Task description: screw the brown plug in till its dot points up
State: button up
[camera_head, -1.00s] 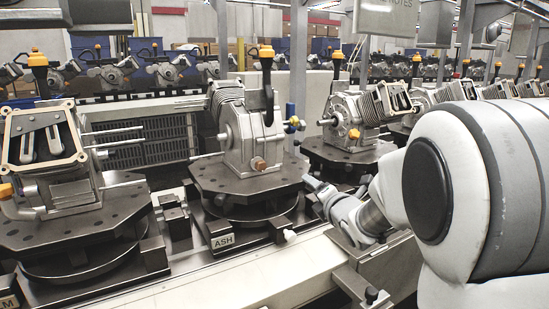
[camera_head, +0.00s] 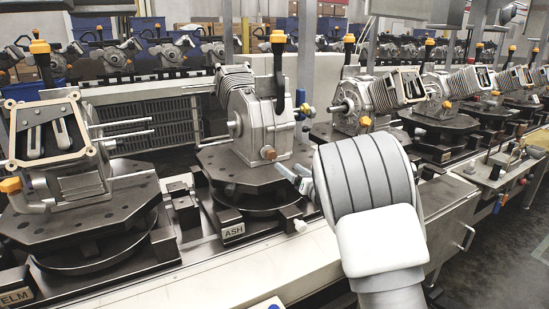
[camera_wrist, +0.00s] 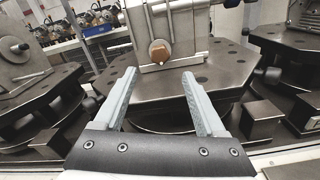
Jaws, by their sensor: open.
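The brown plug (camera_head: 268,153) sits low on the front face of the grey engine block (camera_head: 258,125) on the fixture labelled ASH. In the wrist view the plug (camera_wrist: 159,52) lies ahead of my gripper, above and between its fingers. My gripper (camera_wrist: 159,82) is open and empty, its two grey fingers apart from the plug. In the head view the fingertips (camera_head: 292,178) show just right of and below the plug, with my arm hiding the rest.
The block stands on a dark octagonal turntable (camera_head: 225,178). Another engine on a fixture (camera_head: 62,190) is at the left, and more (camera_head: 366,110) line the conveyor to the right. A black lever with an orange top (camera_head: 278,70) rises above the block.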

aim_at(273, 155)
jog(key=x, duration=1)
jog(key=shift+a, duration=0.1)
grip_shut()
